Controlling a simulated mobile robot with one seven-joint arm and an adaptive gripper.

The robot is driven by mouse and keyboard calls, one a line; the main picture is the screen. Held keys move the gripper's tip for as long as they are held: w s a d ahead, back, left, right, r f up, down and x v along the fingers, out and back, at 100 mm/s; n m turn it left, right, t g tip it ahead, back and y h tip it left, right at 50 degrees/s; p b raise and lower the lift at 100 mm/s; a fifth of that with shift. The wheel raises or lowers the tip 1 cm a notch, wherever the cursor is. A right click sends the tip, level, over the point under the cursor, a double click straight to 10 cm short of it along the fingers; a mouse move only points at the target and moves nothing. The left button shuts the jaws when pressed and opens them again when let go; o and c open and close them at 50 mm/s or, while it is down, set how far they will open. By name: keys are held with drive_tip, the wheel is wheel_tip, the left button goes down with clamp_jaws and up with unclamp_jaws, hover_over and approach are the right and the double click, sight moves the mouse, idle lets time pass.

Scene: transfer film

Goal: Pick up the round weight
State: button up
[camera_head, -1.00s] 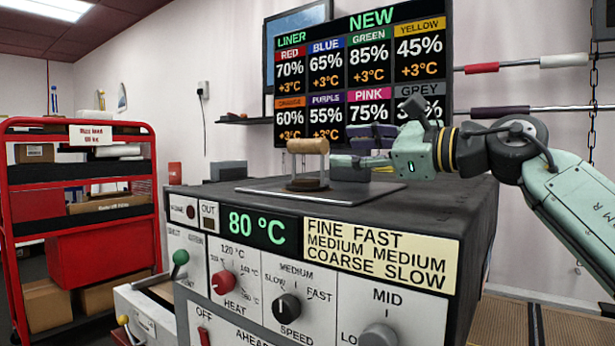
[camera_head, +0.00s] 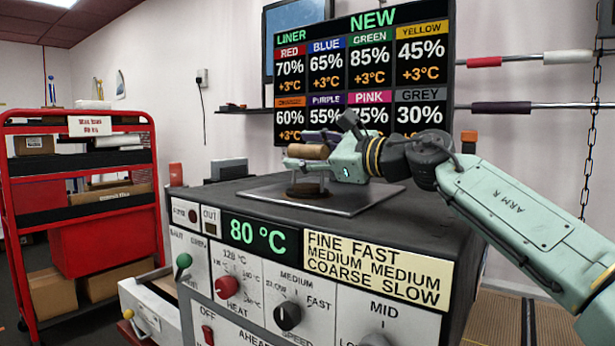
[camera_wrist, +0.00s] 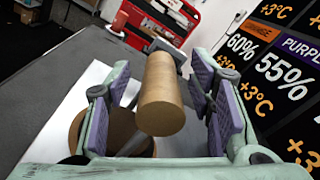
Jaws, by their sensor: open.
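The round weight (camera_head: 305,190) stands on a flat metal plate (camera_head: 358,200) on top of the machine. It has a dark brown round base, a thin stem and a pale wooden cylinder handle lying crosswise on top. In the wrist view, the handle (camera_wrist: 160,95) points toward the camera, and the brown base shows below it at the left. My gripper (camera_head: 305,150) is open at handle height, with a purple-padded finger on each side of the handle. In the wrist view, gaps show between the handle and both fingers of my gripper (camera_wrist: 165,92).
The machine's grey top (camera_head: 420,210) is otherwise mostly clear around the plate. A dark percentage board (camera_head: 357,75) rises behind my gripper. A red shelf cart (camera_head: 80,210) with boxes stands at the left. An open drawer (camera_head: 150,310) juts out at the machine's lower left.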

clamp_jaws()
idle(0.6)
idle(0.3)
drive_tip(key=shift+r, duration=0.1)
